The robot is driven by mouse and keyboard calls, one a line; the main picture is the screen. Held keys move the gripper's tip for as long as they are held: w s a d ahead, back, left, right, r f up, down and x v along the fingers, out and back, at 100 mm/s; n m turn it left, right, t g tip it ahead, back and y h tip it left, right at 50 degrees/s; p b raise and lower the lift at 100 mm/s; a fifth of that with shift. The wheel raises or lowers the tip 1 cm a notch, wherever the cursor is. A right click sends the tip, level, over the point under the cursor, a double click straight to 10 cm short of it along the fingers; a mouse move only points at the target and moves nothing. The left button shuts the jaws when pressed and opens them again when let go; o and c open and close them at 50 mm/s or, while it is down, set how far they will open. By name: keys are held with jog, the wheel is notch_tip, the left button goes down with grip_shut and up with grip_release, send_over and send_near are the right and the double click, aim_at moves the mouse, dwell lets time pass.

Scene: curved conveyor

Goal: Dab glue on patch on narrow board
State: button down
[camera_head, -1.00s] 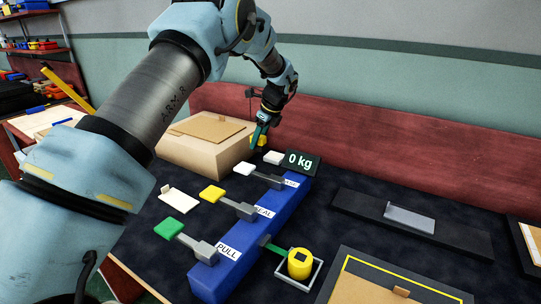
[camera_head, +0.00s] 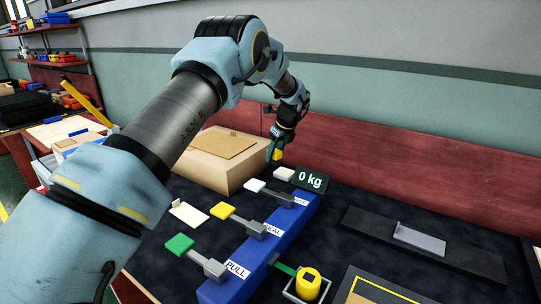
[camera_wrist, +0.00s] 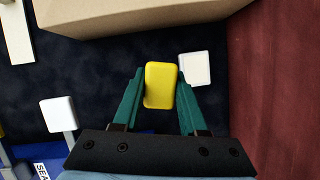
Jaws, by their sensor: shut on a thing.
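My gripper (camera_head: 274,154) is over the dark table at the near right corner of the cardboard box. Its green fingers are shut on a small yellow block-like piece (camera_wrist: 160,85), which also shows below the fingers in the head view (camera_head: 278,156). I cannot tell whether this piece is the glue. A long narrow dark board (camera_head: 370,226) lies at the right in the head view, with a grey rectangular patch (camera_head: 419,240) on it. My gripper is well to the left of that board.
A white pad (camera_head: 284,174) and a "0 kg" display (camera_head: 312,180) are close by. A blue lever block (camera_head: 262,250) has white, yellow and green handles. A yellow round container (camera_head: 308,283) sits at the front.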

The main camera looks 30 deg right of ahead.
aim_at(283, 170)
jog(key=w+d+m+h+p, duration=0.2)
jog(key=w+d+m+p, duration=0.2)
jog(key=d+m, duration=0.25)
jog(key=shift+s+f+b, duration=0.1)
jog(key=shift+f+b, duration=1.75)
jog(key=shift+f, duration=1.4)
jog(key=shift+f+b, duration=0.3)
jog(key=shift+f, duration=0.25)
jog(key=shift+r, duration=0.1)
notch_tip(283, 170, up, 7)
jog(key=p, duration=0.4)
